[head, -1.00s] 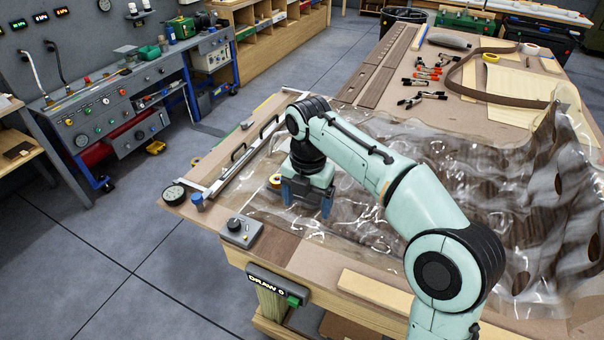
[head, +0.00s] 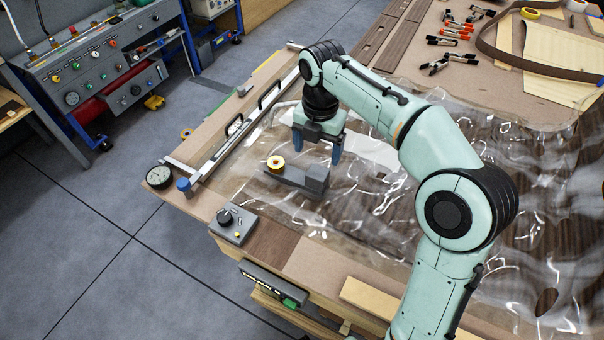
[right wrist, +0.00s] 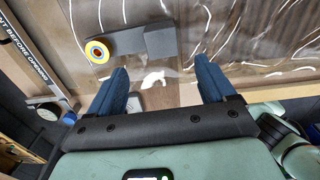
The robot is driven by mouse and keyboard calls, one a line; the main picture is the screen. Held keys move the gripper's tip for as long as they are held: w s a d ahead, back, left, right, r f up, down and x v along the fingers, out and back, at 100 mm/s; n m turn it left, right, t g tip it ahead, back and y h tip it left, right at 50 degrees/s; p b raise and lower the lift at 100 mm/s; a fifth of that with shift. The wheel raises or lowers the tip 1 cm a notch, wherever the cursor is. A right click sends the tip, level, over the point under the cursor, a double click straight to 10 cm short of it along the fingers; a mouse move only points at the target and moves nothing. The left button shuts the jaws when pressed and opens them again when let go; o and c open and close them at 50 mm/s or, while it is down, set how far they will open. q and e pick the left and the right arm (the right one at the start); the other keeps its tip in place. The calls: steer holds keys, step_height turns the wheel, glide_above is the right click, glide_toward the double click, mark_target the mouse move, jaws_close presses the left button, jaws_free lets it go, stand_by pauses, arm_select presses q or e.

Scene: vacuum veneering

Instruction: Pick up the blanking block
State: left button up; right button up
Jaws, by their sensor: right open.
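A dark grey block (head: 316,179), which looks like the blanking block, lies on the clear film near the table's left side. It has a low flat arm with a raised square end at the right. A round yellow-rimmed piece (head: 276,163) sits at the left end of that arm. My right gripper (head: 318,149) is open and empty, just behind and above the block, its blue fingers pointing down. In the right wrist view the block (right wrist: 160,42) and the ringed piece (right wrist: 97,51) lie beyond the open fingertips (right wrist: 162,70). My left gripper is not in view.
The wrinkled clear film (head: 345,215) covers much of the table. A metal rail with black handles (head: 235,125) runs along the left edge, near a dial gauge (head: 159,176). A grey control box (head: 234,224) stands at the front. Clamps (head: 450,62) lie at the back.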

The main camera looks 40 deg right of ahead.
mark_target(318, 172)
step_height(318, 172, down, 4)
steer(key=shift+s+f+b, duration=0.1)
steer(key=shift+f+b, duration=0.15)
steer(key=shift+b, duration=0.1)
steer(key=f, duration=0.2)
steer(key=f+b, duration=0.1)
steer(key=f, duration=0.2)
steer(key=shift+d+f, duration=0.2)
steer(key=shift+f, duration=0.1)
steer(key=c, duration=1.2)
